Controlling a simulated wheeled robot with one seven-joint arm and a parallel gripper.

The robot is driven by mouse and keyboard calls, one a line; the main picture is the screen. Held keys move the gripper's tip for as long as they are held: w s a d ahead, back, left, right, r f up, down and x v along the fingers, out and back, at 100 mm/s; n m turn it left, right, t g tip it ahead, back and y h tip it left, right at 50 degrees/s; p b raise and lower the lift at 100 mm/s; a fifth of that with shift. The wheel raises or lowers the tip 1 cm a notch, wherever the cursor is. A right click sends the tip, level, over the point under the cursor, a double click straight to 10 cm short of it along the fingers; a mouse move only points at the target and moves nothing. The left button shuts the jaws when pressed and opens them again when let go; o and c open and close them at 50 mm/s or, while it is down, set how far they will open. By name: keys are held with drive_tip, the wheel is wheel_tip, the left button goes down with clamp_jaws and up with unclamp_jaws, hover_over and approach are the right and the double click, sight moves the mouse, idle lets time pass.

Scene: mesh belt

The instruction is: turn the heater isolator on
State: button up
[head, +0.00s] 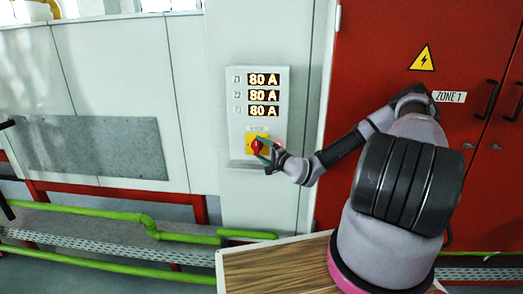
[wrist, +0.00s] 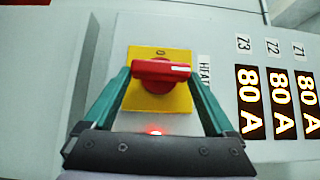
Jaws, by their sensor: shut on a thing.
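The heater isolator is a red rotary handle (head: 259,147) on a yellow plate (head: 250,140), low on a pale wall panel. In the wrist view the red handle (wrist: 160,70) lies across the picture on its yellow plate (wrist: 158,101), with a 0 mark above it. This view is turned on its side, so the handle stands upright on the panel. My gripper (head: 264,152) is at the handle. In the wrist view its teal fingers (wrist: 160,73) are on the handle's two ends, shut on it. A red light (wrist: 155,132) glows beside the plate.
Three displays (head: 264,95) above the isolator read 80 A, labelled Z1 to Z3 in the wrist view. A red cabinet (head: 375,70) marked ZONE 1 stands at right. Green pipes (head: 110,214) run low at left. A wooden top (head: 275,272) is below my arm.

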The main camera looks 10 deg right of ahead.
drive_tip(key=o, duration=1.1)
drive_tip(key=shift+a, duration=0.1)
drive_tip(key=shift+c, duration=0.2)
drive_tip(key=v, duration=1.1)
